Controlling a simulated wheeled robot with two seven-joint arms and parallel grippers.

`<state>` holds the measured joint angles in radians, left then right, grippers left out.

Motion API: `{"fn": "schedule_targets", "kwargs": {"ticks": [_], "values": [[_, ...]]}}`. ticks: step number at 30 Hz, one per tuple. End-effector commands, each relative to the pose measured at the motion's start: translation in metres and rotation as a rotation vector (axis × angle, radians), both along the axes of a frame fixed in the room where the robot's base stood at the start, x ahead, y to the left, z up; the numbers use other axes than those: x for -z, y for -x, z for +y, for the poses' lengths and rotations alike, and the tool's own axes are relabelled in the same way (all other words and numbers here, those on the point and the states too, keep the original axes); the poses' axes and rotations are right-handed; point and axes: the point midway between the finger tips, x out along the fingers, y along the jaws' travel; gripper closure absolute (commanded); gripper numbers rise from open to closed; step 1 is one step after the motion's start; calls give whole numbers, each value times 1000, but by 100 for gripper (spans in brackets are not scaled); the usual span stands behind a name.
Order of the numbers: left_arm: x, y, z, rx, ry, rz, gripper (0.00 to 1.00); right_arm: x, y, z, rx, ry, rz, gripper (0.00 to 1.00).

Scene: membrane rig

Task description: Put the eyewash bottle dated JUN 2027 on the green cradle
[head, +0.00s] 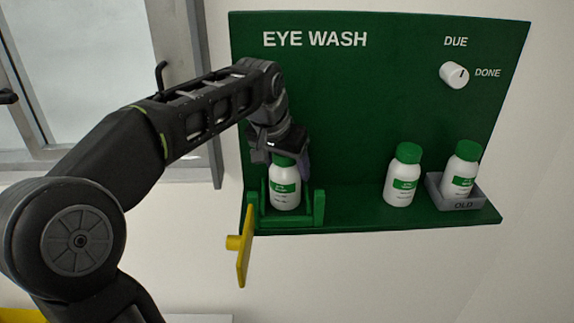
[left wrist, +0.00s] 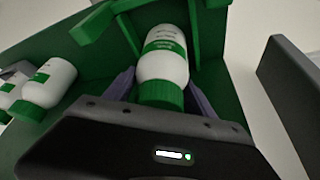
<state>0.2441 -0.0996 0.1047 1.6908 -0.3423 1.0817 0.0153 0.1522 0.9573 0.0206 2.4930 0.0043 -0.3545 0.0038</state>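A white eyewash bottle (head: 285,193) with a green cap stands upright in the green cradle (head: 319,207) at the left of the green shelf. It also shows in the left wrist view (left wrist: 164,55), between the cradle's sides. My left gripper (head: 281,163) is above it, its purple fingers on either side of the cap with small gaps, so it looks open. A second bottle (head: 402,182) stands on the shelf at right. A third bottle (head: 462,178) stands in the grey OLD tray (head: 463,204). The label dates are too small to read. My right gripper is out of view.
A yellow flap (head: 244,248) with a knob hangs at the cradle's front left. A white dial (head: 453,75) sits on the green EYE WASH panel (head: 350,100), near the words DUE and DONE. The shelf between the cradle and the second bottle is clear.

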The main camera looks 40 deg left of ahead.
Motion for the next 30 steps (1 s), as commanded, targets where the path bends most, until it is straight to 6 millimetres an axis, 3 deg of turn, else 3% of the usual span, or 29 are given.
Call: {"fn": "schedule_targets", "kwargs": {"ticks": [8, 17, 23, 30], "values": [[0, 0, 0, 0, 0, 1, 13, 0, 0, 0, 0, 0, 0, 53], [-1, 1, 0, 0, 0, 2, 13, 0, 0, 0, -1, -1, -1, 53], [-20, 9, -1, 0, 0, -2, 13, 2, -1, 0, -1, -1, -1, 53], [-57, 24, -4, 1, 0, -3, 13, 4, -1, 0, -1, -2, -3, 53]]}}
